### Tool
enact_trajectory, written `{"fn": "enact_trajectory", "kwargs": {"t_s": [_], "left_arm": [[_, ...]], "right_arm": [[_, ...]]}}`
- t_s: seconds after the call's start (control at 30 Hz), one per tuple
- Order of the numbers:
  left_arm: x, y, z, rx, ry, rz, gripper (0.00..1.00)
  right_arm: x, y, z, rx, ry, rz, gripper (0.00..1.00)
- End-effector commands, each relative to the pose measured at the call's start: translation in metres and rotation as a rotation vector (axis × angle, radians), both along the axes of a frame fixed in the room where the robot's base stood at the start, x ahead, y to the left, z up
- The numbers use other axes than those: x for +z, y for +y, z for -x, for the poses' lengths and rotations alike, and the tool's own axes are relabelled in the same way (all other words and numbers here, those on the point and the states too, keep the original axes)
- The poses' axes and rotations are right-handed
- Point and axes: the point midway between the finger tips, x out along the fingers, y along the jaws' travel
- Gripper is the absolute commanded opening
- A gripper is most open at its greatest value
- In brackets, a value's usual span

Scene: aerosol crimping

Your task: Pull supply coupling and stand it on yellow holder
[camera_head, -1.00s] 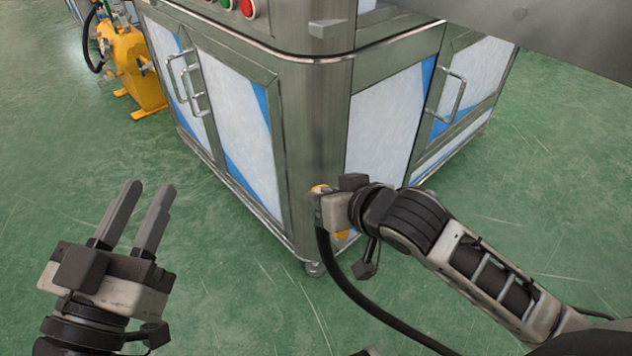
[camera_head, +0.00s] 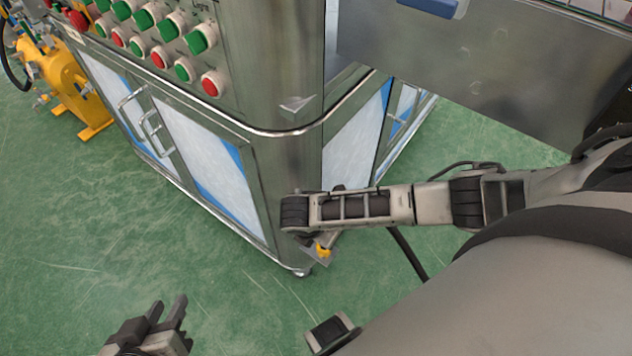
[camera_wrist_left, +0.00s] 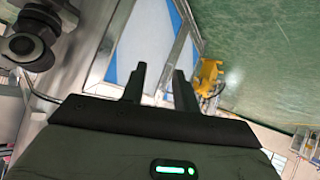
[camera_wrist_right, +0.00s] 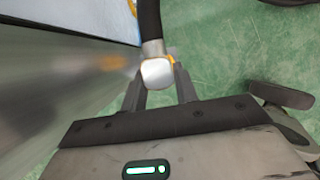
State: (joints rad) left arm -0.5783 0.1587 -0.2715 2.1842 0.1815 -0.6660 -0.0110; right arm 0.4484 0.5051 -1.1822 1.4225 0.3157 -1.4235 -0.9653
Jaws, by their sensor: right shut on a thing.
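The supply coupling (camera_wrist_right: 157,72) shows in the right wrist view as a pale metal end with a black hose (camera_wrist_right: 149,20) running up from it. My right gripper (camera_wrist_right: 159,84) is shut on it, with a finger on either side. A small yellow part, apparently the yellow holder (camera_head: 323,250), sits on a metal plate at the cabinet's lower corner, just below my right arm; a bit of yellow also shows behind the coupling. My left gripper (camera_head: 166,311) is open and empty, low over the floor.
The steel cabinet (camera_head: 215,190) with its button panel fills the upper middle. A yellow machine (camera_head: 62,78) stands at the far left. The hose (camera_head: 408,254) hangs below my right arm. Green floor (camera_head: 90,240) is clear at the left.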

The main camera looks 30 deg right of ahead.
Motion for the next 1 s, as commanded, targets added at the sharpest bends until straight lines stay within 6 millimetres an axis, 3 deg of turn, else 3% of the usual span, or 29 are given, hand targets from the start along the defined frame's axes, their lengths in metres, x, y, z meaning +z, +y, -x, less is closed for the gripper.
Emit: {"fn": "enact_trajectory", "kwargs": {"t_s": [0.33,0.6,1.0], "left_arm": [[-0.020,-0.008,-0.004,-0.020,-0.030,0.023,0.30],[0.004,-0.016,-0.008,-0.028,-0.162,0.079,0.30],[0.010,-0.017,-0.008,-0.029,-0.186,0.091,0.30]], "right_arm": [[-0.029,-0.003,0.001,0.018,-0.007,0.007,0.00],[-0.048,-0.002,0.001,0.016,-0.007,0.006,0.00],[-0.058,-0.002,0.001,0.015,-0.007,0.005,0.00]]}}
